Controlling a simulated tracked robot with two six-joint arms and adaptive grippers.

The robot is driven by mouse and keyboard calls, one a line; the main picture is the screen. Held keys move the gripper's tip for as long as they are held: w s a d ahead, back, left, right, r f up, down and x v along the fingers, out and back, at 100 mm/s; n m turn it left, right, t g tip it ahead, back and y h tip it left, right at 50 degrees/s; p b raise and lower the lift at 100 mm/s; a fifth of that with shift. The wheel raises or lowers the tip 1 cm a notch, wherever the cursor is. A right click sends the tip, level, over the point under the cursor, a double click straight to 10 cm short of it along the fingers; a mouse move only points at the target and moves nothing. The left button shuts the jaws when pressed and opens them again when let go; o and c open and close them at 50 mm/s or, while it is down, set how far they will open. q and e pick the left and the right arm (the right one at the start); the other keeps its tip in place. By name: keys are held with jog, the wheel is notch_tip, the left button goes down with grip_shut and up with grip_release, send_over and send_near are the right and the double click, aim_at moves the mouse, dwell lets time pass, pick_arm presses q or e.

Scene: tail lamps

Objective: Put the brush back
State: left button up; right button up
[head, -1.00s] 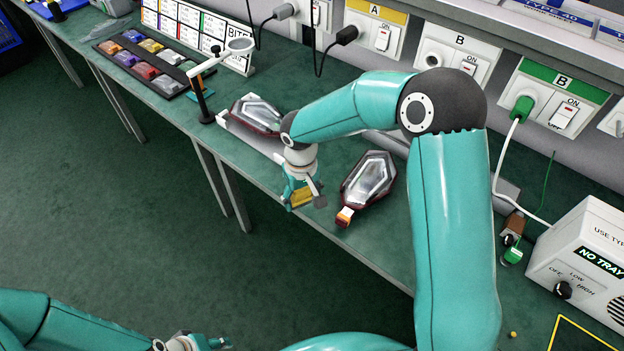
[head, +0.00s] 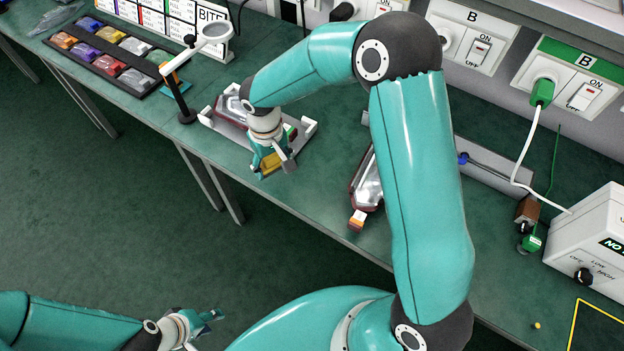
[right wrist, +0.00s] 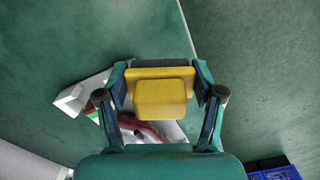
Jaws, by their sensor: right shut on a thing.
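My right gripper (head: 272,164) is shut on the yellow brush (head: 270,162). In the right wrist view the yellow brush (right wrist: 160,98) sits squarely between both fingers (right wrist: 160,95); its underside is hidden. The gripper hangs by the front right part of a white cradle (head: 306,126) that carries a tail lamp (head: 232,106). The arm hides part of that lamp. I cannot tell whether the brush touches the cradle or bench. My left gripper (head: 207,325) is low in the head view, off the bench; its finger opening is unclear.
A second lamp (head: 368,185) lies on the bench, partly behind my right arm. A stand with a ring (head: 215,32) is left of the cradle. A tray of coloured pieces (head: 110,55) is further left. A grey rack (head: 495,172) and white box (head: 592,245) are right.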

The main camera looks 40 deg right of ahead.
jog(key=shift+d+r+m, duration=0.2)
jog(key=shift+d+m, duration=0.1)
jog(key=shift+d, duration=0.05)
jog(key=d+r+m+b, duration=0.3)
jog(key=r+m, duration=0.2)
jog(key=r, duration=0.1)
notch_tip(320, 180, up, 8)
jog(key=m+b, duration=0.2)
jog(key=m, duration=0.7)
send_over(313, 182)
jog(key=shift+a+r, duration=0.1)
jog(key=shift+r, duration=0.1)
jog(key=shift+f, duration=0.1)
notch_tip(313, 182, down, 17)
jog(key=shift+r+b, duration=0.15)
jog(key=shift+b, duration=0.35)
jog(key=shift+f, duration=1.4)
